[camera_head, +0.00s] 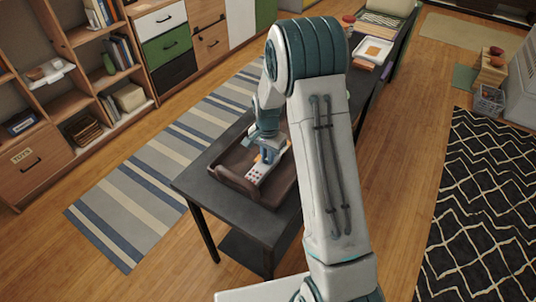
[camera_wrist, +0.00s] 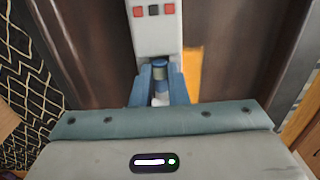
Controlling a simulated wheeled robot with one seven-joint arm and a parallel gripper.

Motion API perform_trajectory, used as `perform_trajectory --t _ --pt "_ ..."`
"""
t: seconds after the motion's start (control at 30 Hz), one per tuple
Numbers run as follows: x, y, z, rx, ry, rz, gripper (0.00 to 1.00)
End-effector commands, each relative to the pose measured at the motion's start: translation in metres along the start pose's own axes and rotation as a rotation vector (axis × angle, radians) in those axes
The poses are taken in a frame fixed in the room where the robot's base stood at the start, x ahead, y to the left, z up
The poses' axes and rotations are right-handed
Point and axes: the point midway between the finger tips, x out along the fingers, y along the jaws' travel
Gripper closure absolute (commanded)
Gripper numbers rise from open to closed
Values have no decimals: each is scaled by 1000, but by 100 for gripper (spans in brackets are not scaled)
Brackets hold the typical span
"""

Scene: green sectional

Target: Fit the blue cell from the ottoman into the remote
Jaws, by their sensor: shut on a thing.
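The remote (camera_wrist: 155,30) is pale with red and black buttons. It lies in a brown tray and also shows in the head view (camera_head: 257,174). My gripper (camera_wrist: 159,80) points down at the near end of the remote in the wrist view. Its blue fingers are shut on the blue cell (camera_wrist: 159,66), a small cylinder with a blue end. The cell is right at the remote's end; I cannot tell whether it is inside the slot or just above it. In the head view my gripper (camera_head: 268,152) is over the tray, and the cell cannot be made out.
The brown tray (camera_head: 235,183) has raised walls and stands on a dark table (camera_head: 198,180). A flat orange piece (camera_wrist: 193,72) lies just right of my fingers in the wrist view. Farther along the table is a white tray (camera_head: 365,57) with an orange item.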

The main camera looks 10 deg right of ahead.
Motion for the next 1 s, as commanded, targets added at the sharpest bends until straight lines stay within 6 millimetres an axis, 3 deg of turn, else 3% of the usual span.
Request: perform_trajectory --t 0.07,0.1,0.17,0.57,0.67,1.0 --pt "0 0 0 0 0 0 100" --pt "0 0 0 0 0 0 78" --pt "0 0 0 0 0 0 61" --pt "-8 -1 -1 0 2 -2 61" --pt "-22 -1 -1 0 3 -3 61" --pt "-99 -1 -1 0 4 -4 61"
